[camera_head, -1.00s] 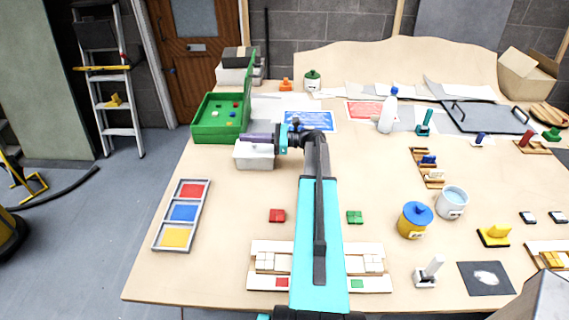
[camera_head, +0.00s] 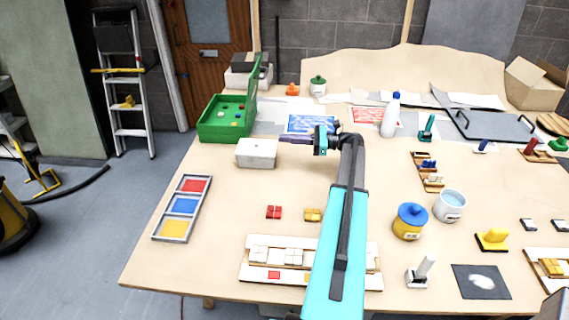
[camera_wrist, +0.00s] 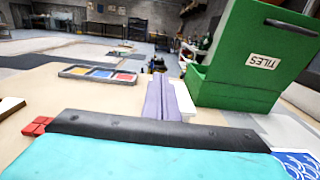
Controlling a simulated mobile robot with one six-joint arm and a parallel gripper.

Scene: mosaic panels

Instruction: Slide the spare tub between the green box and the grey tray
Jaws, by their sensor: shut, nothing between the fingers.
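The spare tub (camera_head: 257,155) is a white lidded box on the table, right of the grey tray and nearer than the green box. The green box (camera_head: 222,131) stands at the table's left back with its lid up; it also shows in the wrist view (camera_wrist: 232,88). The grey tray (camera_head: 165,229) holds red, blue and yellow squares; it also shows in the wrist view (camera_wrist: 98,74). My gripper (camera_head: 282,139) has purple fingers, shut and empty, at the tub's upper right corner. I cannot tell whether they touch. In the wrist view (camera_wrist: 162,82) they partly hide a white piece, perhaps the tub.
A red block (camera_head: 274,212) and a yellow block (camera_head: 312,214) lie in front of the tub. A blue-patterned sheet (camera_head: 303,123) lies behind my gripper. Bare table lies between the green box and the grey tray.

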